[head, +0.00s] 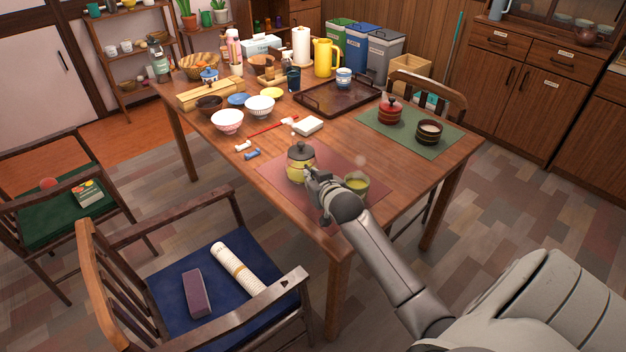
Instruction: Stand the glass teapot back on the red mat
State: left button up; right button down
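The glass teapot (299,165), with a dark lid and yellow-green tea inside, is upright at the left part of the red mat (333,166). I cannot tell whether its base touches the mat. My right gripper (312,179) is at the teapot's lower right side, its fingers close to the pot and partly overlapping it. The finger gap and any grip on a handle are too small to make out. My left gripper is out of view.
A cup of green tea (356,183) stands on the red mat right beside my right wrist. A green mat (408,139) with a red lidded pot (390,111) and dark cup (429,131) lies to the right. Bowls and a tray (330,107) stand farther back.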

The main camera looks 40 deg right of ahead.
jog(key=c, duration=2)
grip_release()
jog(key=shift+f, duration=0.15)
jog(key=o, duration=0.5)
jog(key=shift+c, duration=0.2)
jog(key=p+v, duration=0.1)
jog(key=v, duration=1.1)
